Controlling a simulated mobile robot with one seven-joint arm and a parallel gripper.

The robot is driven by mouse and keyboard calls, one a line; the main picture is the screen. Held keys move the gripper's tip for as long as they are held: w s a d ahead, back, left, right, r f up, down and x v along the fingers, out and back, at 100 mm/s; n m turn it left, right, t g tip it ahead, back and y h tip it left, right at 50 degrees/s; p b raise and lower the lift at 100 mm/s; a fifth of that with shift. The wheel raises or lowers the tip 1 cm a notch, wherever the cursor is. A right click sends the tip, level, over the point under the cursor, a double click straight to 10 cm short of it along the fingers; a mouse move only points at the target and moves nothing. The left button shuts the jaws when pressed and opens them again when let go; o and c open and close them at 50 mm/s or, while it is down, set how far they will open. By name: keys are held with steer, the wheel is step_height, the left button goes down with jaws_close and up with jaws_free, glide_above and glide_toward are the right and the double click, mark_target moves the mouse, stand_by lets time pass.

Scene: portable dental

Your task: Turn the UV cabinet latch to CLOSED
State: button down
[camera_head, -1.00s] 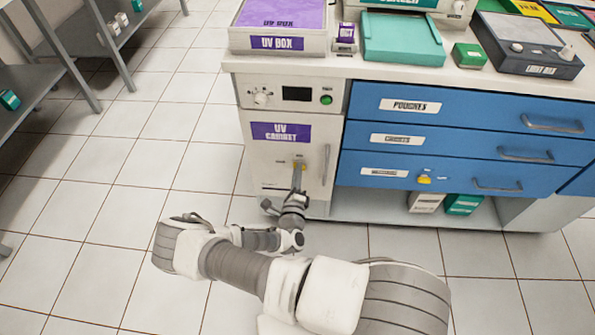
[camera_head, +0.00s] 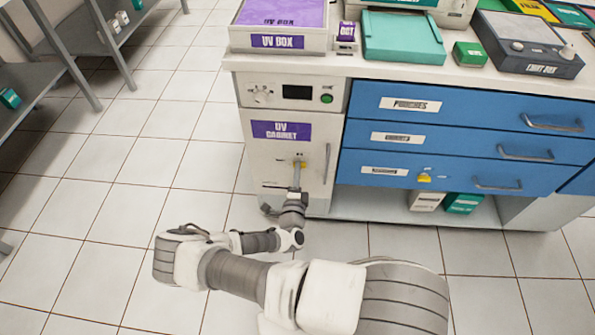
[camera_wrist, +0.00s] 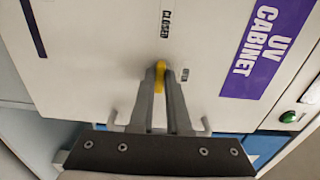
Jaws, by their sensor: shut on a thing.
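The white UV cabinet (camera_head: 275,186) has a small yellow latch (camera_head: 300,164) on its door, below the purple label. In the wrist view the latch (camera_wrist: 160,72) shows between my fingertips, partly hidden by them. A CLOSED label (camera_wrist: 166,24) lies straight above the latch in that view, and the visible yellow runs roughly toward it. A second small label (camera_wrist: 185,75), too small to read, sits to the right of the latch. My gripper (camera_wrist: 161,80) is shut on the latch, reaching it from below in the head view (camera_head: 298,168).
A vertical door handle (camera_head: 327,164) is just right of the latch. Blue drawers (camera_head: 450,145) with protruding handles stand to the right. A control panel (camera_head: 290,94) is above the door. Open tiled floor (camera_head: 120,215) lies to the left.

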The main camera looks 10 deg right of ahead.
steer(key=c, duration=0.9)
jaws_free()
steer(key=shift+s, duration=0.1)
